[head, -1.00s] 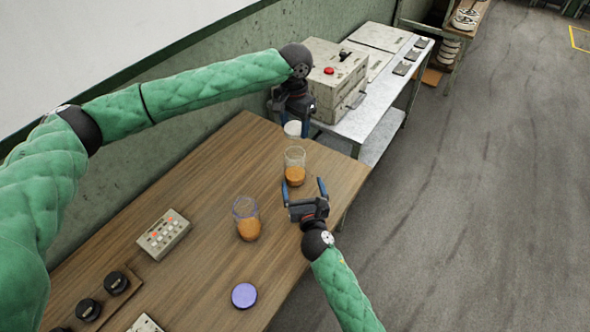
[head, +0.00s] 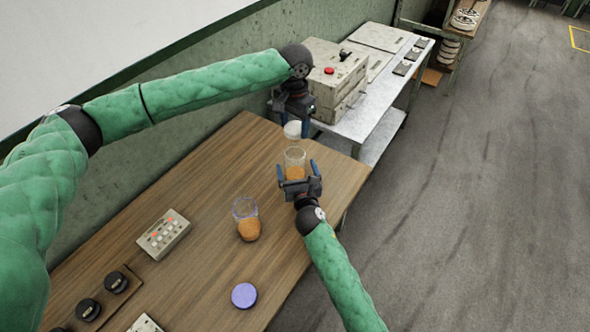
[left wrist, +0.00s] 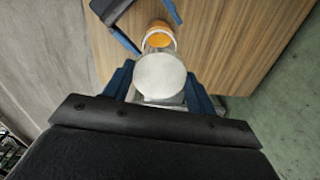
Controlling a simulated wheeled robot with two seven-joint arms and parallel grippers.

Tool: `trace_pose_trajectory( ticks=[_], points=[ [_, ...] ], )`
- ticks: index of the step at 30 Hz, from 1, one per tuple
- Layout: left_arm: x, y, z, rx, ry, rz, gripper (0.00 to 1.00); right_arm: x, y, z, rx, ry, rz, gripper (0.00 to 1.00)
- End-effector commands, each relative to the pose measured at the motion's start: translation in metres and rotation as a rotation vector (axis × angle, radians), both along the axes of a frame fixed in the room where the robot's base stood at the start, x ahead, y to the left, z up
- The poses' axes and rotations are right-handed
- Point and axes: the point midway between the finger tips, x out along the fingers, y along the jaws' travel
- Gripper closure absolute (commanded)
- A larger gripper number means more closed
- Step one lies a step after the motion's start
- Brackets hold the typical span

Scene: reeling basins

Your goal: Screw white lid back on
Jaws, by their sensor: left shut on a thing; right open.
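The white lid (head: 292,130) is held by my left gripper (head: 292,128), which is shut on it above the table. The lid also shows in the left wrist view (left wrist: 160,76) as a white disc between the blue fingers. A clear jar with orange contents (head: 295,158) stands upright on the table just below and in front of the lid. The lid and jar look apart. In the left wrist view the jar's orange part (left wrist: 160,40) shows beyond the lid. My right gripper (head: 297,170) is open, with its fingers on either side of the jar's lower part; whether they touch it is unclear.
A second clear jar with orange contents (head: 248,227) and a purple lid (head: 244,295) are on the wooden table (head: 195,265). A button box (head: 164,235) and black knobs (head: 116,282) lie at left. A metal bench (head: 345,125) with a grey machine (head: 335,85) stands behind.

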Motion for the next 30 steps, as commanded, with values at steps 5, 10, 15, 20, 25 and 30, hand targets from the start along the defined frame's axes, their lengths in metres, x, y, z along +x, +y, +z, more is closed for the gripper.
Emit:
trace_pose_trajectory(
  ticks=[5,10,15,20,25,30],
  points=[
    [0.0,0.0,0.0,0.0,0.0,0.0,0.64,0.027,0.005,0.0,0.001,0.0,-0.001,0.11],
    [0.0,0.0,0.0,0.0,0.0,0.0,0.64,0.042,0.008,0.0,0.001,0.001,-0.001,0.11],
    [0.0,0.0,0.0,0.0,0.0,0.0,0.64,0.048,0.01,0.0,0.001,0.0,0.0,0.11],
    [0.0,0.0,0.0,0.0,0.0,0.0,0.64,0.049,0.01,0.0,0.001,0.0,0.0,0.11],
    [0.0,0.0,0.0,0.0,0.0,0.0,0.64,0.049,0.01,0.0,0.001,0.0,0.0,0.21],
    [0.0,0.0,0.0,0.0,0.0,0.0,0.64,0.048,0.01,0.0,0.001,0.0,0.0,0.55]
  ],
)
